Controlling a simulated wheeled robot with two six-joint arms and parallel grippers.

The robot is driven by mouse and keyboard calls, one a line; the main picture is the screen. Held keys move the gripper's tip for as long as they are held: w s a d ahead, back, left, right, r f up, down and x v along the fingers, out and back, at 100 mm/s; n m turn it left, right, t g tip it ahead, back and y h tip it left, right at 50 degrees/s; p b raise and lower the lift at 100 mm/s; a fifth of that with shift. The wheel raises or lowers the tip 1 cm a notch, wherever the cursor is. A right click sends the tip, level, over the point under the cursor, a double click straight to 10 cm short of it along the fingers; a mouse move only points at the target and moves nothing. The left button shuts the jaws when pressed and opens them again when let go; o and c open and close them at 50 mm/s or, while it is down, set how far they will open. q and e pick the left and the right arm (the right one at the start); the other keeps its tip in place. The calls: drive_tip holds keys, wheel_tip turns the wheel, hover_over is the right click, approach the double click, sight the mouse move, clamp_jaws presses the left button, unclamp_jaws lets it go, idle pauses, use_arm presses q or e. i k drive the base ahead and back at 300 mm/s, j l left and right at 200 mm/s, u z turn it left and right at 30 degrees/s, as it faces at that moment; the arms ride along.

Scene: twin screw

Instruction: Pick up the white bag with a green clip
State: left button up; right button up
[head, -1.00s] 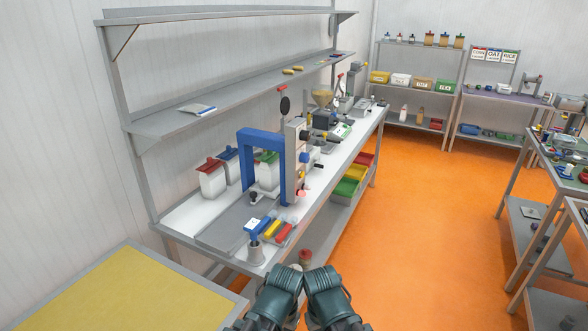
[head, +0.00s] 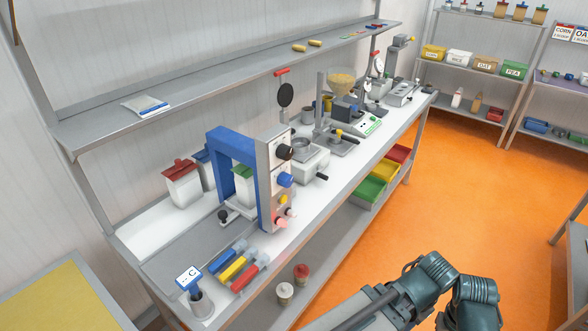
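The white bag with a green clip (head: 243,187) stands upright on the workbench. It is seen through the blue frame of a bench press, which hides part of it. A white bag with a red clip (head: 182,188) and a white bag with a blue clip (head: 204,170) stand to its left. The blue-clip bag is partly hidden. Only teal links of my two arms show at the bottom right, well away from the bags. Neither gripper's fingers are in view.
The blue press (head: 221,145) with its grey control column (head: 272,190) stands right in front of the bag. Blue, yellow and red handled tools (head: 235,267) lie near the front edge. A grey shelf (head: 200,98) hangs above. Orange floor (head: 375,225) is open to the right.

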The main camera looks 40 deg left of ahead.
sight(245, 189)
drive_tip(key=i+u, duration=0.15)
drive_tip(key=i, duration=0.25)
drive_tip(key=i+l+u, duration=0.15)
drive_tip(key=i, duration=0.25)
drive_tip(key=i+l+u, duration=0.15)
drive_tip(key=i, duration=0.25)
drive_tip(key=i+l+u, duration=0.1)
drive_tip(key=i+u, duration=0.15)
drive_tip(key=u, duration=0.2)
drive_tip(key=i+l+u, duration=0.2)
drive_tip(key=u, duration=0.25)
drive_tip(key=i+l+u, duration=0.2)
drive_tip(key=u, duration=0.25)
drive_tip(key=i+l+u, duration=0.15)
drive_tip(key=l+u, duration=0.3)
